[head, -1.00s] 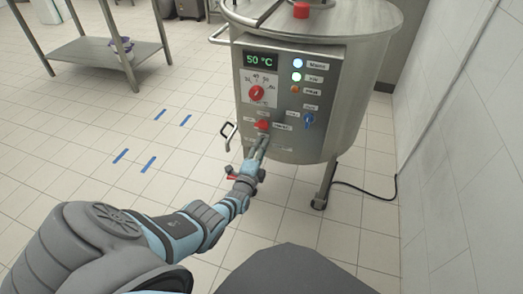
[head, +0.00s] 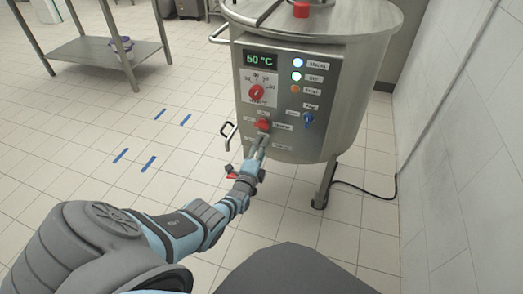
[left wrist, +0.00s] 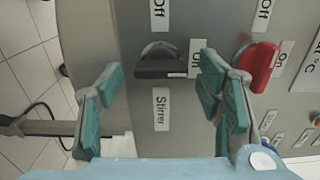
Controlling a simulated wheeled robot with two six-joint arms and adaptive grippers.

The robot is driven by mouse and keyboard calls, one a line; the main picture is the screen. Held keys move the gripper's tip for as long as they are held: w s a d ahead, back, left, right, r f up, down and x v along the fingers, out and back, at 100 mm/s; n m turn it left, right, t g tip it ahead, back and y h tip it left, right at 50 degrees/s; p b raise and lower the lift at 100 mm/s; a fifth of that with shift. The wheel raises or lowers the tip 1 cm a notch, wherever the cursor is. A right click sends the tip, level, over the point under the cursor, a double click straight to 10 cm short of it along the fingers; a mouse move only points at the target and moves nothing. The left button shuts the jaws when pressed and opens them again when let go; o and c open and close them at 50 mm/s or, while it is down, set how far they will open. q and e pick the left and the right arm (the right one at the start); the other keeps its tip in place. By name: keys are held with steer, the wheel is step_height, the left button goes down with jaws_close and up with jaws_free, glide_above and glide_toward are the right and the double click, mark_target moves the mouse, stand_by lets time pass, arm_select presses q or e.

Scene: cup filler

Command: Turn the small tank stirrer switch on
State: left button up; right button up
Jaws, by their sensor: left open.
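The steel tank's control panel (head: 287,100) is in front of me. In the left wrist view, a black switch knob (left wrist: 160,67) sits beside a label (left wrist: 161,108) reading "Stirrer". A white mark is at the right end of its handle, towards a label partly covered by a finger. My left gripper (head: 261,141) is at the panel's lower part and covers this knob in the head view. In the left wrist view, the open left gripper (left wrist: 160,90) has one finger on each side of the knob; contact cannot be told. My right gripper is not in view.
A red knob (head: 263,125) is just above the gripper, close to a finger in the left wrist view (left wrist: 258,68). A blue knob (head: 308,119) is to the right, a red dial (head: 256,92) above.

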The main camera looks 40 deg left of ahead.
arm_select(q)
steer(key=v, duration=1.2)
